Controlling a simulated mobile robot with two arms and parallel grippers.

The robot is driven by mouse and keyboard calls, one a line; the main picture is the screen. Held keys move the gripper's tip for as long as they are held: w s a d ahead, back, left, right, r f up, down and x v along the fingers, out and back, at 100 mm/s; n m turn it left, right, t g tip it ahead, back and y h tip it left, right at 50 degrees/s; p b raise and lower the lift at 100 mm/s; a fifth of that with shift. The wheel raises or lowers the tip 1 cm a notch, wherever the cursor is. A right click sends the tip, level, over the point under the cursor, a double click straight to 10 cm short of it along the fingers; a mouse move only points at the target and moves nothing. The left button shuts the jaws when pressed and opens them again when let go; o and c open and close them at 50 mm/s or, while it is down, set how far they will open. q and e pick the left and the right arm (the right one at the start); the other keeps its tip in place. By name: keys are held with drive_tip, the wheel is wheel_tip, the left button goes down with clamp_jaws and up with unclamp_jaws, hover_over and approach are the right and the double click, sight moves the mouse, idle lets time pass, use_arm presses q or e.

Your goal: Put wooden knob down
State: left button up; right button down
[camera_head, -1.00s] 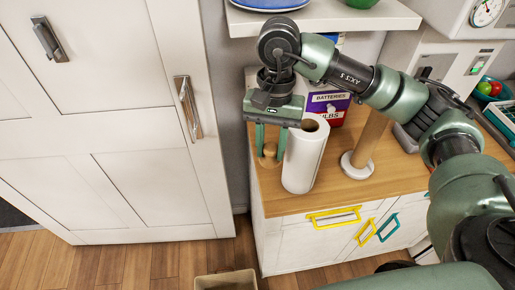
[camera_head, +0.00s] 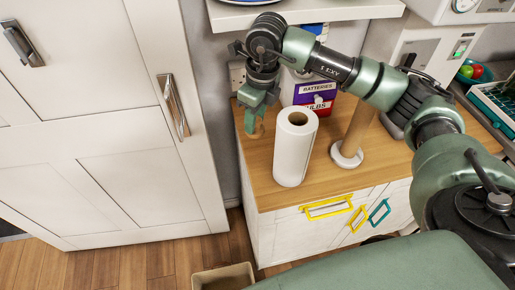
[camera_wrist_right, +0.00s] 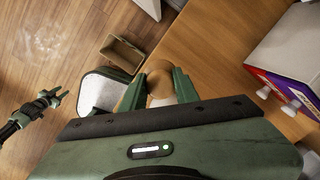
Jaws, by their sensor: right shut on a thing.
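The wooden knob (camera_head: 259,130) is a small tan piece at the back left of the wooden counter, mostly hidden by my right gripper (camera_head: 251,124). In the right wrist view the knob (camera_wrist_right: 160,86) sits between the two green fingers of my right gripper (camera_wrist_right: 160,92), which is shut on it. The fingers point down close to the counter top (camera_head: 262,165). I cannot tell whether the knob touches the counter. My left gripper (camera_wrist_right: 52,98) shows only in the right wrist view, at the far left, above the floor, with its fingers apart and empty.
A paper towel roll (camera_head: 295,150) stands right of my right gripper. A bin (camera_head: 223,278) is on the floor. The counter's front left is clear.

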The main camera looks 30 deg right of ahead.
drive_tip(key=f+m+p, duration=0.1)
drive_tip(key=f+m, duration=0.1)
drive_tip(key=f, duration=0.1)
drive_tip(key=w+d+f+m+p, duration=0.1)
drive_tip(key=f+m, duration=0.1)
drive_tip(key=f, duration=0.1)
drive_tip(key=d+f+m+p, duration=0.1)
drive_tip(key=f+m, duration=0.1)
drive_tip(key=f, duration=0.2)
drive_tip(key=shift+w+m+h, duration=0.4)
drive_tip(key=shift+f, duration=0.65)
drive_tip(key=c, duration=1.1)
unclamp_jaws()
drive_tip(key=shift+o, duration=0.2)
drive_tip(key=shift+r, duration=0.6)
drive_tip(key=r+b, duration=0.1)
drive_tip(key=r, duration=0.2)
drive_tip(key=s+r+b, duration=0.1)
drive_tip(key=r, duration=0.3)
drive_tip(key=r+b, duration=0.1)
drive_tip(key=r, duration=0.3)
drive_tip(key=shift+s+a+r, duration=0.1)
drive_tip(key=shift+s, duration=0.1)
